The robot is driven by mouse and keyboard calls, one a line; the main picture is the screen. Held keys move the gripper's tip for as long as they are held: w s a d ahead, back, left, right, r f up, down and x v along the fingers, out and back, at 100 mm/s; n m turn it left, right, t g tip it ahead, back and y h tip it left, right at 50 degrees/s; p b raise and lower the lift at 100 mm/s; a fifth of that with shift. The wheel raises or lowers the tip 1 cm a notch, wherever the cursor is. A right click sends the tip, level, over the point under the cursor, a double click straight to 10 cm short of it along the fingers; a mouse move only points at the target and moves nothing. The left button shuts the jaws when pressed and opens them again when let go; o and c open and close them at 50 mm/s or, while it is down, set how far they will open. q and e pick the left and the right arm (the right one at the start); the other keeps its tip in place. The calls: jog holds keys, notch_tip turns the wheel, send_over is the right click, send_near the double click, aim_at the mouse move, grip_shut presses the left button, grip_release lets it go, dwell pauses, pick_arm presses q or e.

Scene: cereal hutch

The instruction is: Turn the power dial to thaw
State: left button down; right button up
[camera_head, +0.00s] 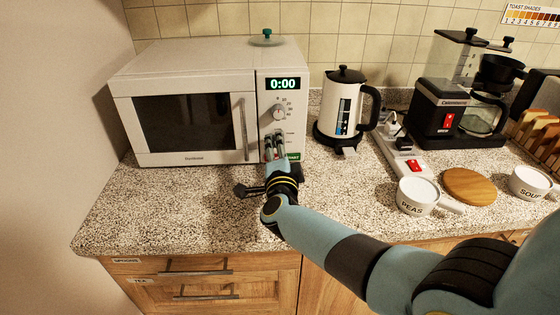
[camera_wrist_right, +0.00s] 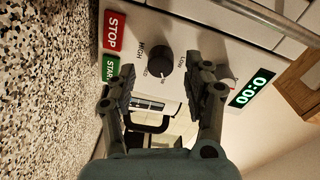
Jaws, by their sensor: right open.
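The white microwave (camera_head: 192,57) stands at the left of the counter. In the right wrist view a black dial (camera_wrist_right: 160,63) on its control panel lies between my right fingertips. My right gripper (camera_head: 275,144) is open in front of the lower panel and hides that dial in the head view. In the right wrist view its fingers (camera_wrist_right: 158,70) are apart, one on each side of the dial; contact cannot be told. My left gripper is not in view.
Above are a silver dial (camera_head: 279,113) and the 0:00 display (camera_head: 283,84). Red STOP (camera_wrist_right: 114,31) and green START (camera_wrist_right: 110,68) buttons are beside the black dial. A kettle (camera_head: 345,105) stands right of the microwave. A PEAS cup (camera_head: 417,195) and wooden disc (camera_head: 470,187) are farther right.

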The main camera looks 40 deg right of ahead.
jog(key=v, duration=1.1)
jog(key=shift+s, duration=0.1)
